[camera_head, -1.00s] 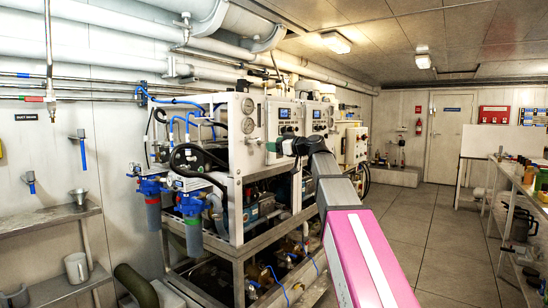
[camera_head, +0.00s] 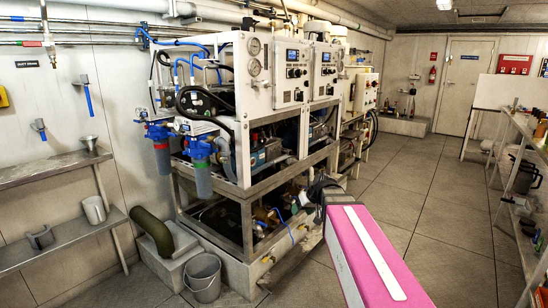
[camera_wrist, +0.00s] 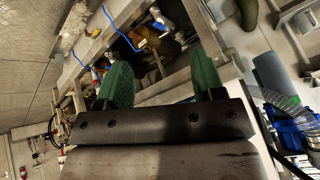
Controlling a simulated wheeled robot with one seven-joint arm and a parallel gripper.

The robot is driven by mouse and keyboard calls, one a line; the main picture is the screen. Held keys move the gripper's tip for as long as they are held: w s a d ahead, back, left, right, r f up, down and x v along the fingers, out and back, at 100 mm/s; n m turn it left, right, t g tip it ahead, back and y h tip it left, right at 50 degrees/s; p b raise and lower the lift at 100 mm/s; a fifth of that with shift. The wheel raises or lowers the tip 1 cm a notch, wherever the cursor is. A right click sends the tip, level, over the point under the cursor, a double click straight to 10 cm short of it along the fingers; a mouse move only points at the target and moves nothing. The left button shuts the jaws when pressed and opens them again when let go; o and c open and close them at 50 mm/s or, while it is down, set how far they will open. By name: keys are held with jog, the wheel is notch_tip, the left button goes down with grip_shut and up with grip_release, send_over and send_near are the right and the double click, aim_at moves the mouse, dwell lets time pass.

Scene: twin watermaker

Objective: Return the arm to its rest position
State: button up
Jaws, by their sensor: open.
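My pink arm reaches in from the bottom right of the head view. My gripper (camera_head: 318,188) is at its far end, small and dark, in front of the lower frame of the watermaker (camera_head: 262,85). In the wrist view my gripper (camera_wrist: 162,85) shows two green fingers spread wide apart with nothing between them. The gap between them looks onto the machine's metal frame and brass fittings (camera_wrist: 150,40). I cannot tell from these views how far the fingers are from the frame.
A grey bucket (camera_head: 203,276) stands on the floor by the machine's base. Wall shelves (camera_head: 62,167) are at left, and a shelf rack (camera_head: 530,150) with containers is at right. The tiled floor (camera_head: 440,200) between machine and rack is clear.

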jog(key=s+d+f+m+g+h, duration=0.2)
jog(key=s+d+f, duration=0.1)
jog(key=s+f, duration=0.5)
jog(key=s+d+f+m+g+h, duration=0.2)
jog(key=s+d+f+h, duration=0.1)
jog(key=s+f, duration=0.5)
jog(key=shift+d, duration=0.7)
jog(key=shift+f, duration=0.1)
